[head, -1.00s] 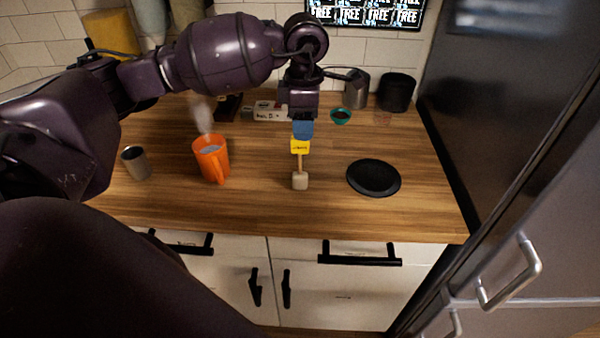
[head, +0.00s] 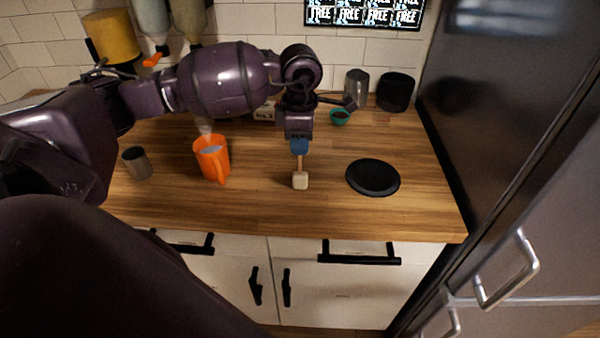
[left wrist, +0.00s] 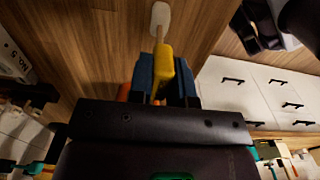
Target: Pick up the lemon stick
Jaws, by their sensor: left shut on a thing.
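The lemon stick (head: 300,181) has a pale block at one end, a thin wooden shaft and a yellow part at the other end. In the head view its pale block is at the middle of the wooden counter, and the yellow part is hidden. My left gripper (head: 300,149) points down with its blue fingertips around the top of the stick. In the left wrist view the yellow part of the lemon stick (left wrist: 164,62) sits between the blue fingers (left wrist: 163,84), which are shut on it. I cannot tell whether the pale block touches the counter. My right gripper is not seen.
An orange mug (head: 211,160) stands left of the stick, with a grey metal cup (head: 136,162) further left. A black round plate (head: 373,178) lies to the right. A teal bowl (head: 340,118) and dark canisters (head: 396,92) are behind. The counter in front is clear.

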